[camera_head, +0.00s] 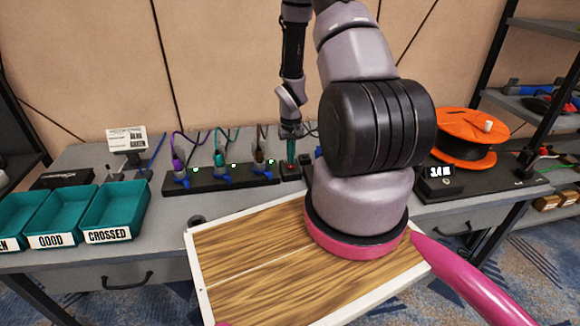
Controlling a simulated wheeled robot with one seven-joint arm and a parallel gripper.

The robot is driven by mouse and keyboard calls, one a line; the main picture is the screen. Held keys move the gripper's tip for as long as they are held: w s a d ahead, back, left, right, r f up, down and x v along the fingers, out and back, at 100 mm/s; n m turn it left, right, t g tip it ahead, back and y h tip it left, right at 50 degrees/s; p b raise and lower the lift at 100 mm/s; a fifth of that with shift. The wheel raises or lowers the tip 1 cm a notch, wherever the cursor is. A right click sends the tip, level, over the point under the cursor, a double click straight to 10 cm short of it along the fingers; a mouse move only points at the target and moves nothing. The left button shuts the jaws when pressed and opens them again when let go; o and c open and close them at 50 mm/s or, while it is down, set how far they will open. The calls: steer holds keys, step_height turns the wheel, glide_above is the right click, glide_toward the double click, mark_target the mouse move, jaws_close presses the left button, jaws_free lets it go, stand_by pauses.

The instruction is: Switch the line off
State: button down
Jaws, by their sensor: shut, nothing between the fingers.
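A black strip (207,181) on the bench holds three upright plugs: a purple one (179,170), a teal one (220,165) and a brown one (259,160). Small green lights show beside them. Right of the strip is a small dark box (291,173) with a red part on top and an upright teal piece (291,150) above it. I cannot tell for sure whether this is the line's switch. My gripper (291,131) is shut, pointing down directly above that box, by the top of the teal piece. Whether they touch is unclear. My arm hides the bench right of the box.
Teal trays (117,210) with labels stand at the left, below a small sign (127,139). An orange spool (464,136) and a display box (438,182) stand at the right. A wood-topped board (250,255) fills the front. Shelves rise at far right.

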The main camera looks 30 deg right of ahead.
mark_target(291, 167)
steer(key=shift+f, duration=0.9)
steer(key=shift+r, duration=3.55)
